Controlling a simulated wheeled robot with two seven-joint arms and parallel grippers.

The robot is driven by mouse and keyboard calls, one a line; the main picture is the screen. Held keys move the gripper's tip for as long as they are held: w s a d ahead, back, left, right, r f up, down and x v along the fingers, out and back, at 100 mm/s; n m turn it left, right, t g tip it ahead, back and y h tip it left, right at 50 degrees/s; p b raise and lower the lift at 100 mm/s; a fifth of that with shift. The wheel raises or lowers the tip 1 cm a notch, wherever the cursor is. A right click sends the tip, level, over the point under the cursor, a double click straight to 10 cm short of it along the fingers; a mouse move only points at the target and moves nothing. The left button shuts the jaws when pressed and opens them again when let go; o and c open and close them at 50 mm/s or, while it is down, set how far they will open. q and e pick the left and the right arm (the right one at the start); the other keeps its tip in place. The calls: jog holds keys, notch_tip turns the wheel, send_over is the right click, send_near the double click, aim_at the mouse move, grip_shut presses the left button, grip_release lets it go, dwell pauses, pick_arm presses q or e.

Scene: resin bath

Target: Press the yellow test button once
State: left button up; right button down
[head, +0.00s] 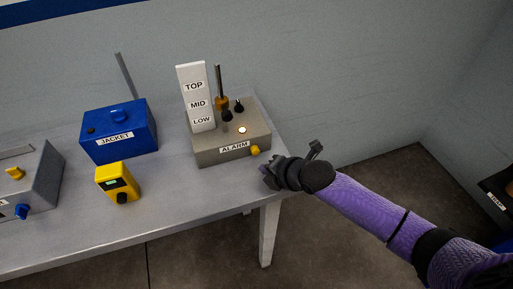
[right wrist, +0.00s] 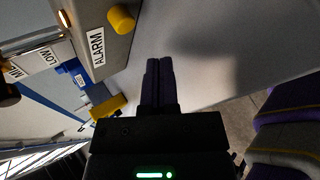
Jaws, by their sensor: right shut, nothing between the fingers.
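The grey alarm box (head: 215,149) stands near the right end of the table, with an ALARM label on its front. A round yellow button (head: 255,149) sticks out of that front, right of the label. The button also shows at the top of the right wrist view (right wrist: 121,19). My right gripper (head: 267,178) is at the table's right edge, in front of and slightly right of the button, apart from it. Its fingers are together and empty, as the right wrist view shows (right wrist: 160,65). My left gripper is not in view.
A TOP/MID/LOW board (head: 195,97) and dark-knobbed rods stand at the alarm box. Left of it are a blue JACKET box (head: 120,145), a yellow handheld device (head: 117,183) and a grey box (head: 40,185). The table front (head: 200,205) is clear.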

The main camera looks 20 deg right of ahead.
jog(key=shift+s+r+p, duration=0.1)
jog(key=shift+s+p, duration=0.65)
jog(key=shift+s, duration=0.55)
